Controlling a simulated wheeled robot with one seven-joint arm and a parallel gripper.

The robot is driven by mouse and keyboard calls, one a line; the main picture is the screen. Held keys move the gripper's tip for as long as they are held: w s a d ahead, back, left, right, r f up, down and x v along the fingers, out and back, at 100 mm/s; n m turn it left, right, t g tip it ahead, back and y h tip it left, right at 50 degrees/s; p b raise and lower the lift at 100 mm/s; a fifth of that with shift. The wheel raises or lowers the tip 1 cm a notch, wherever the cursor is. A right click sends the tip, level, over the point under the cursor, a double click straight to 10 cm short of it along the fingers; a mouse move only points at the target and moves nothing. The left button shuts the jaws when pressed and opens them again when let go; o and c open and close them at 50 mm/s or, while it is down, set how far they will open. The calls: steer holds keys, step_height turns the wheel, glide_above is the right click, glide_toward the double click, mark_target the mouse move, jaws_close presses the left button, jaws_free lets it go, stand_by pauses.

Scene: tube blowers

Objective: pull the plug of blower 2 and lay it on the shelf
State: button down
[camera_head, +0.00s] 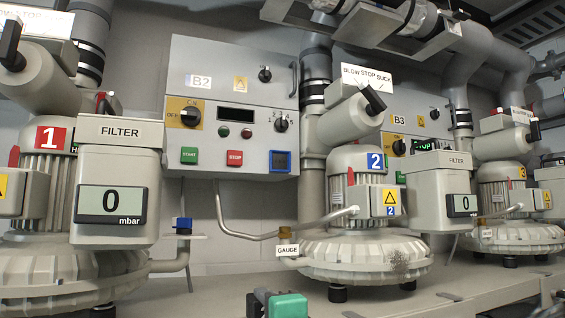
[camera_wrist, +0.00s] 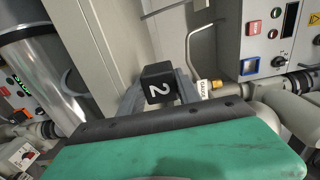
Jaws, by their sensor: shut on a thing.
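A black plug marked 2 (camera_wrist: 158,88) sits between the fingers of my gripper (camera_wrist: 158,76) in the wrist view. My gripper is shut on it, clear of the panel. In the head view only the green and dark end of my gripper (camera_head: 276,303) shows at the bottom edge; I cannot make out the plug there. Blower 2 (camera_head: 365,200) stands right of the B2 panel (camera_head: 222,75). The panel's blue-framed socket (camera_head: 280,161) has nothing in it; it also shows in the wrist view (camera_wrist: 249,66). A small grey shelf (camera_head: 196,237) juts out below the panel's left side.
A blue block (camera_head: 183,225) stands at the small shelf. A bent pipe (camera_head: 250,236) runs under the panel to blower 2, with a brass fitting (camera_head: 284,233) and a GAUGE tag (camera_head: 287,250). Blower 1's filter box (camera_head: 117,160) stands left. The bench (camera_head: 215,290) between the blowers is clear.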

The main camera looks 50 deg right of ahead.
steer(key=shift+r+p, duration=2.25)
steer(key=shift+r, duration=0.2)
